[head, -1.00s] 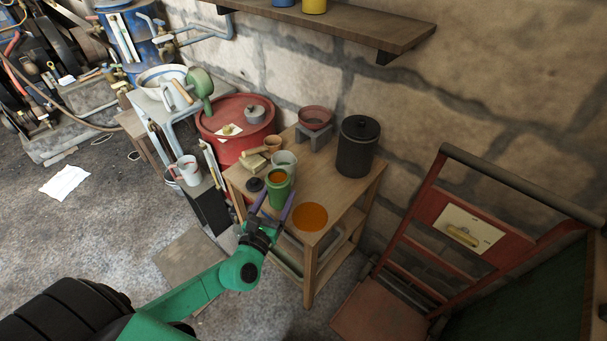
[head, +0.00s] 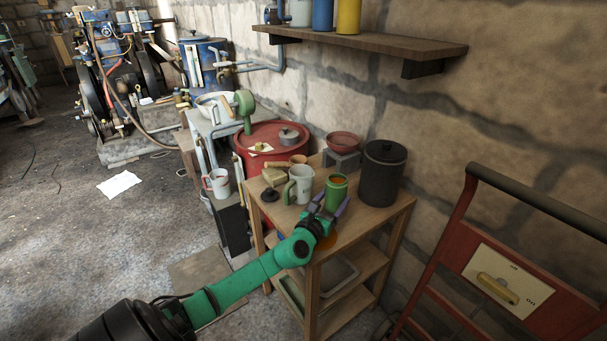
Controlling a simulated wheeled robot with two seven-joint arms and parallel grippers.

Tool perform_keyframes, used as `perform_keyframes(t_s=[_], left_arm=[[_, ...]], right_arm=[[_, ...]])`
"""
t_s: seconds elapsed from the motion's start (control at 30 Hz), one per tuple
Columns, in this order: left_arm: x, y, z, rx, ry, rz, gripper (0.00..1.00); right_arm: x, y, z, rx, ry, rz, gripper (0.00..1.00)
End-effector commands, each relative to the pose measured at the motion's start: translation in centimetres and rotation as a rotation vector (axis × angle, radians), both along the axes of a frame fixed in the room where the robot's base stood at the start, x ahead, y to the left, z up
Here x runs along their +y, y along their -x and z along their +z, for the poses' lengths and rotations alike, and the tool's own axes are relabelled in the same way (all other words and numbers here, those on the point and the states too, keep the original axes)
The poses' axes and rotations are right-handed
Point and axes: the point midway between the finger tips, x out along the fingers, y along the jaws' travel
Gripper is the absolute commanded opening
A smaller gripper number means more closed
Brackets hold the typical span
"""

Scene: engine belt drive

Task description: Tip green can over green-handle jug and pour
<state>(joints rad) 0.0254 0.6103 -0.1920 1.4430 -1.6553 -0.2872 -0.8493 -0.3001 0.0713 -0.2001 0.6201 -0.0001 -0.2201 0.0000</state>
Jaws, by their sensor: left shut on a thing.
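The green can (head: 337,193) is upright with orange content showing at its top, in the head view. My left gripper (head: 328,205) has its two purple fingers either side of the can and is shut on it. Whether the can touches the table is hard to tell. The pale jug with a green handle (head: 302,184) stands on the wooden table just left of the can, its handle on the left side. The can is not over the jug. My right gripper is not in view.
An orange disc (head: 326,242) on the wooden table (head: 377,221) is partly hidden by my gripper. A black lidded pot (head: 383,175) stands right of the can, a red bowl (head: 343,142) behind. A small black object (head: 269,194) lies left of the jug. A shelf (head: 370,45) hangs above.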

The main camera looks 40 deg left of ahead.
Motion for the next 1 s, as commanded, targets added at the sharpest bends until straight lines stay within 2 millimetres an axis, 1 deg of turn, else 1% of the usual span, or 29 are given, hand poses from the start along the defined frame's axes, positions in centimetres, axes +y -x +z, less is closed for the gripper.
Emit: perform_keyframes(t_s=[0.27,0.7,1.0], left_arm=[[0.2,0.0,0.2,-0.01,0.06,0.0,0.0],[1.1,0.2,1.1,-0.04,0.269,0.0,0.0],[1.2,0.2,1.2,-0.044,0.303,0.0,0.0]], right_arm=[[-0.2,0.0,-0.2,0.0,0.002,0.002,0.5],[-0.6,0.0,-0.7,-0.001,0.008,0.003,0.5],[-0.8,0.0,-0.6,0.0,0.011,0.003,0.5]])
